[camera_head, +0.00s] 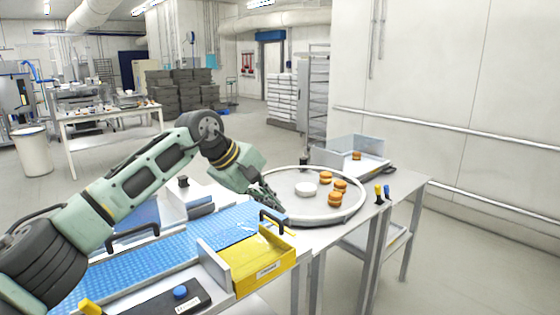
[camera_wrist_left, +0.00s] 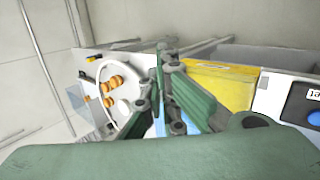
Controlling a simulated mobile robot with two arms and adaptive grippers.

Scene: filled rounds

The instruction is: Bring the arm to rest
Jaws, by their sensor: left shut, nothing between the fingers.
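My left arm reaches in from the left in the head view. My left gripper (camera_head: 268,200) is shut and empty, at the left edge of the round tray (camera_head: 345,214) and above the end of the blue conveyor belt (camera_head: 180,246). In the left wrist view the shut fingers (camera_wrist_left: 160,85) show in the middle, with the tray to their left and the yellow bin (camera_wrist_left: 225,85) to their right. Whether the fingertips touch the tray rim I cannot tell. My right gripper is not in view.
On the tray are several orange-brown filled rounds (camera_head: 335,198) and a white round piece (camera_head: 305,189). A clear box (camera_head: 350,152) with one round stands behind it. The yellow bin (camera_head: 262,262) sits in front of the belt. Black handles (camera_head: 132,234) rise beside the belt. Floor at right is clear.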

